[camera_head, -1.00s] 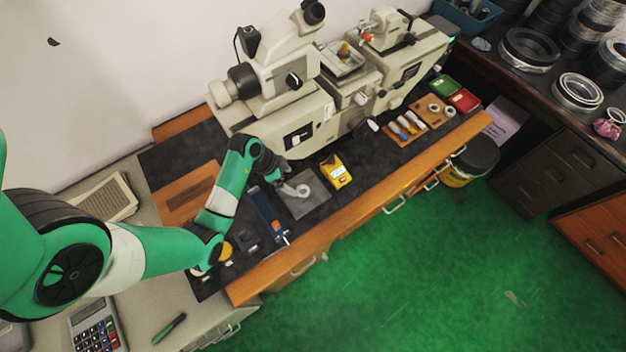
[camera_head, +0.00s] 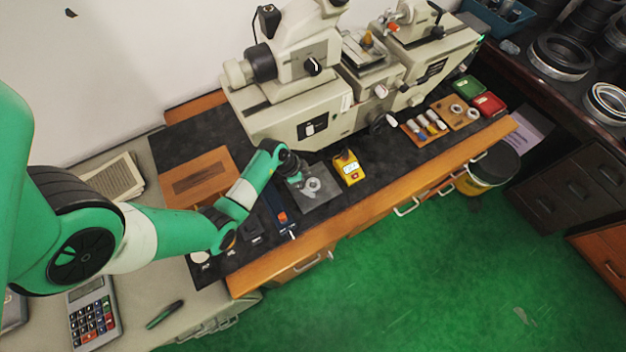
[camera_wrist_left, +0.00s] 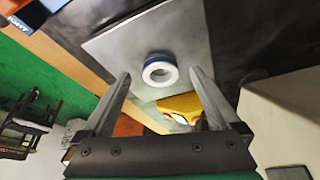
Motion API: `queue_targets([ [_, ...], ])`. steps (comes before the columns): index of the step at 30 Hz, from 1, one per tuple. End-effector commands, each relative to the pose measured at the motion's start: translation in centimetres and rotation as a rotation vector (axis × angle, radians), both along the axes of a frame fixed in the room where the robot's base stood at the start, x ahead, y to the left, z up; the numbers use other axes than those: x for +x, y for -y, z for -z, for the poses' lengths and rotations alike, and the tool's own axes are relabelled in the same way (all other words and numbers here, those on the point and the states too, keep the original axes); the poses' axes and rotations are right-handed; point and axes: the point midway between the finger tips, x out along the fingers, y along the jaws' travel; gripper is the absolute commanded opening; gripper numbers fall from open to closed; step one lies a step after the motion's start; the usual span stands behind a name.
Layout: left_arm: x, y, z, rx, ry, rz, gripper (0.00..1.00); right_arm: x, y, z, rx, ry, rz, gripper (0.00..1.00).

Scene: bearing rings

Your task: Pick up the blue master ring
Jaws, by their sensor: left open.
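The blue master ring (camera_wrist_left: 160,71) shows in the left wrist view as a white ring with a blue band round its outside. It lies on a grey plate (camera_wrist_left: 112,52). In the head view the ring (camera_head: 313,185) looks pale, on the grey plate (camera_head: 322,201), with my left gripper (camera_head: 301,184) close beside it. In the wrist view my left gripper (camera_wrist_left: 160,77) is open, with one finger to each side of the ring in the picture. Nothing is between the fingers' grip. I cannot tell the height gap. My right gripper is not in view.
A yellow device (camera_head: 348,168) stands just right of the plate. A large beige measuring machine (camera_head: 300,105) stands behind it. A blue tool with a red part (camera_head: 281,215) lies left of the plate. A wooden board (camera_head: 455,112) holds other rings further right.

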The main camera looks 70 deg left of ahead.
Motion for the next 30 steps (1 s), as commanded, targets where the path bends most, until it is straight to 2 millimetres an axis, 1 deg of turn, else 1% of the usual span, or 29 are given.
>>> queue_targets([
  [1,0.33,0.06,0.9,0.0,0.0,0.002,0.96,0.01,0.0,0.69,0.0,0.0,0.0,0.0],
  [2,0.44,0.07,1.07,0.001,0.0,0.002,0.96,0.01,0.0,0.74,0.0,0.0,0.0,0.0],
  [9,0.54,0.06,1.06,0.002,0.001,0.001,0.96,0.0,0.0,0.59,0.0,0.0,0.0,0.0],
  [11,0.54,0.06,1.06,0.001,0.001,0.001,0.87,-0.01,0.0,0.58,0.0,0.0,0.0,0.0],
  [12,0.53,0.06,1.06,0.001,0.001,0.001,0.8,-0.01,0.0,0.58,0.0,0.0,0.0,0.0],
  [14,0.53,0.07,1.06,0.001,0.001,0.001,0.69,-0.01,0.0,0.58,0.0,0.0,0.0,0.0],
  [15,0.53,0.07,1.06,0.001,0.001,0.001,0.62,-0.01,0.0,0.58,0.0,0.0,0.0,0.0],
  [17,0.53,0.07,1.06,0.001,0.001,0.001,0.51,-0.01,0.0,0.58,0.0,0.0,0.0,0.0],
  [18,0.53,0.07,1.06,0.001,0.001,0.001,0.44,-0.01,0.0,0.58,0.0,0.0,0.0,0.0],
  [20,0.52,0.07,1.06,0.001,0.001,0.001,0.33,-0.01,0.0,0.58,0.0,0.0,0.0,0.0],
  [21,0.52,0.07,1.06,0.001,0.001,0.001,0.26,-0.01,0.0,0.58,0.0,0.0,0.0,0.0],
  [25,0.52,0.07,1.06,0.001,0.001,0.001,0.03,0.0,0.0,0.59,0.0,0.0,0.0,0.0],
  [26,0.52,0.07,1.06,0.001,0.001,0.001,0.0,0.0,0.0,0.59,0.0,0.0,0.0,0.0],
  [30,0.53,0.06,1.03,0.002,0.001,0.001,0.0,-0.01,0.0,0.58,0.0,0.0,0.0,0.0],
])
